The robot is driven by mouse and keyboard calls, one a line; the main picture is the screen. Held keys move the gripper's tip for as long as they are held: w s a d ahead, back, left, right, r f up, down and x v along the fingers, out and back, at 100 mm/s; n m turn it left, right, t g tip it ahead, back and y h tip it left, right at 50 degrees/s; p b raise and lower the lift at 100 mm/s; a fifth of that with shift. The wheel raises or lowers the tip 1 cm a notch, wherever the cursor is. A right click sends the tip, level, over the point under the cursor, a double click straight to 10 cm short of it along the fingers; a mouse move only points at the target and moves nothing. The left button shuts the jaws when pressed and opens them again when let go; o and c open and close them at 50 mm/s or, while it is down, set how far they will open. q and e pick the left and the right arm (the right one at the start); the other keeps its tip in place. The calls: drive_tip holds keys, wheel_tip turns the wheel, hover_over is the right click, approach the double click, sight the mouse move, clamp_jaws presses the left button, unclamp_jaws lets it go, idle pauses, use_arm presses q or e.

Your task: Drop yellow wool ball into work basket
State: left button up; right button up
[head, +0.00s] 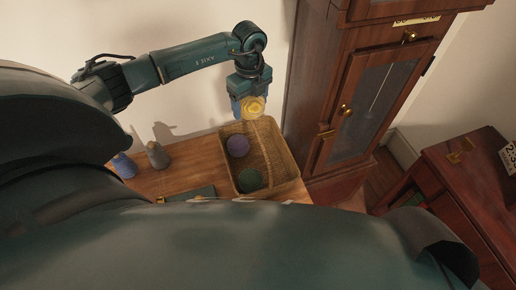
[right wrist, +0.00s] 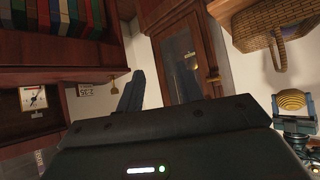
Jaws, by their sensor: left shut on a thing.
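The yellow wool ball (head: 253,107) is held in my left gripper (head: 250,100), which points down above the back edge of the work basket. The ball also shows at the right of the right wrist view (right wrist: 291,101), apart from the basket. The woven work basket (head: 279,137) stands on the wooden table. A purple ball (head: 238,146) and a dark green ball (head: 250,180) lie inside it. The basket's underside and side show at the top right of the right wrist view (right wrist: 258,28). My right gripper (right wrist: 160,88) shows there with its fingers apart and nothing between them.
On the wooden table (head: 190,165) stand a blue cone-shaped thing (head: 123,165) and a grey one (head: 157,154). A dark flat thing (head: 190,194) lies in front. A tall wooden cabinet (head: 325,110) rises just right of the basket. My own body hides the foreground.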

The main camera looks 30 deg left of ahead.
use_arm(q)
drive_tip(key=shift+f+b, duration=0.9)
drive_tip(key=shift+f, duration=1)
drive_tip(key=o, duration=1.1)
drive_tip(key=shift+r, duration=0.1)
drive_tip(key=shift+c, duration=0.2)
wheel_tip(320, 180, up, 13)
drive_tip(key=shift+w+r+b, duration=0.1)
drive_tip(key=shift+b, duration=0.7)
drive_tip(key=shift+d, duration=0.1)
